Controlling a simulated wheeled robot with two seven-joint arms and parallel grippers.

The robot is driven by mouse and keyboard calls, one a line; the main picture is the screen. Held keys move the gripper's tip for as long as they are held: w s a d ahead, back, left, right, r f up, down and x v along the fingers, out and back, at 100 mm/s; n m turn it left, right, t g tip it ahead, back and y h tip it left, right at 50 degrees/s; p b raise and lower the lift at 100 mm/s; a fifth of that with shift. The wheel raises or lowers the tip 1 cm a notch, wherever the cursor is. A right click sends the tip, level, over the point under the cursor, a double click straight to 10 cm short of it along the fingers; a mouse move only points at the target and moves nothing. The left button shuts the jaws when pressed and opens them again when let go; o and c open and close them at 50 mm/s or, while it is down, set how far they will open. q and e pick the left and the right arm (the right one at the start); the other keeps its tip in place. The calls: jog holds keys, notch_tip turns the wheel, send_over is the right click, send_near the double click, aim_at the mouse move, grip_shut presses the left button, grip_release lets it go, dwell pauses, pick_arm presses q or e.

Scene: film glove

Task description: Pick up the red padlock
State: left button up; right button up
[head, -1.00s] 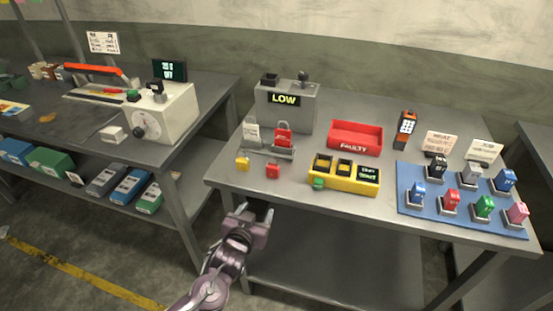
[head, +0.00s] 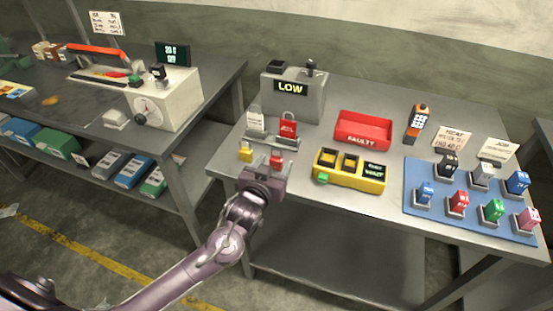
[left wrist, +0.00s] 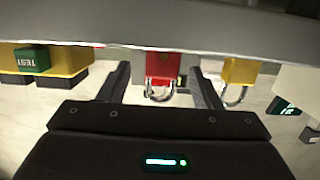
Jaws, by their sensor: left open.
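The small red padlock (head: 276,160) lies near the front edge of the right-hand table. In the left wrist view the red padlock (left wrist: 161,66) appears between my two fingers, its metal shackle toward my palm. My left gripper (head: 263,171) is open and empty at the table's front edge, just in front of the padlock and partly covering it. Its dark fingers also show in the left wrist view (left wrist: 162,85). I cannot tell how deep the padlock sits between them. My right gripper is not in view.
A yellow padlock (head: 246,152) lies close on the left. Behind, a stand (head: 286,142) holds a larger red lock-shaped piece. The yellow box (head: 350,180) with a green block is to the right, below the red FAULTY tray (head: 346,140). A blue mat (head: 409,200) carries several coloured blocks.

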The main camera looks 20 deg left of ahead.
aim_at(275, 163)
pick_arm(q)
jog(key=w, duration=0.2)
jog(key=w+f+p, duration=0.1)
jog(key=shift+w, duration=0.65)
jog(key=shift+f, duration=0.1)
jog(key=c, duration=0.9)
jog(key=shift+c, duration=1)
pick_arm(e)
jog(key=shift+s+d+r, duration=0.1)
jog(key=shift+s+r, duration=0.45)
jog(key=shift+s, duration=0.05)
